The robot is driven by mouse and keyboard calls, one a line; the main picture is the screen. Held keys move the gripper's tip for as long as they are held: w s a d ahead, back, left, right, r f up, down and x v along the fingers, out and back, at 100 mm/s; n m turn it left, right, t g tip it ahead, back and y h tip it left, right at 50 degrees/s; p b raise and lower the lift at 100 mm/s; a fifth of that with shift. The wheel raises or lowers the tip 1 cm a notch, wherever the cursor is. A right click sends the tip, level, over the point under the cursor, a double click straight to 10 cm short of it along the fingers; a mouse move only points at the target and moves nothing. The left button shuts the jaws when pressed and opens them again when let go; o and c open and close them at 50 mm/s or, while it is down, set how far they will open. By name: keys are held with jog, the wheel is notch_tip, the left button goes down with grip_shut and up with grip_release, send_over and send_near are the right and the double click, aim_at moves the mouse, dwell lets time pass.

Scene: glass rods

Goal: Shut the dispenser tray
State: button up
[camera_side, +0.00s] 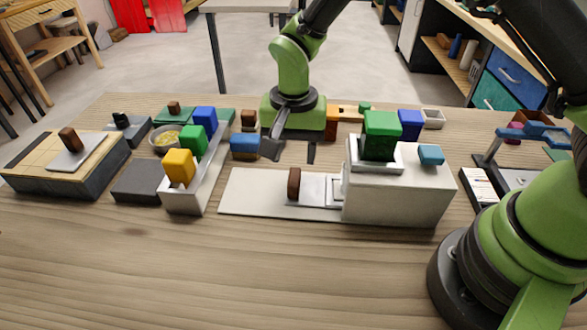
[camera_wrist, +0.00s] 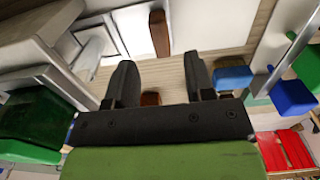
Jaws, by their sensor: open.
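The dispenser (camera_side: 400,196) is a white box right of centre in the side view. Its silvery tray (camera_side: 318,190) sticks out to the left over a flat white base plate (camera_side: 240,190). A brown upright handle (camera_side: 294,184) stands on the tray; it also shows in the wrist view (camera_wrist: 159,33), beyond my fingertips. My gripper (camera_side: 290,152) is open and empty, pointing down above and behind the handle. In the wrist view both dark fingers (camera_wrist: 160,75) are apart, with nothing held between them. The tray's inner end is hidden by the dispenser.
A green block (camera_side: 381,135) and a small blue block (camera_side: 431,154) sit on the dispenser. A white rack (camera_side: 207,175) with yellow, green and blue blocks stands left of the base plate. A blue block (camera_side: 245,143) lies close to my left finger. The table front is clear.

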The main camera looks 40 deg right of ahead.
aim_at(293, 177)
jog(key=shift+r, duration=1.4)
jog(key=shift+o, duration=0.2)
jog(key=o, duration=0.4)
jog(key=shift+c, duration=0.2)
jog(key=shift+o, duration=1.4)
jog(key=shift+m, duration=0.5)
jog(key=m, duration=0.7)
jog(key=shift+w+d+f, duration=0.1)
jog(key=shift+w+f, duration=0.05)
jog(key=shift+f, duration=0.05)
jog(key=m, duration=0.5)
jog(key=shift+w+d+m, duration=0.1)
jog(key=shift+w+m, duration=0.05)
jog(key=shift+m, duration=0.25)
jog(key=m, duration=0.4)
jog(key=shift+f, duration=0.2)
notch_tip(293, 177, down, 10)
jog(key=shift+r, duration=0.1)
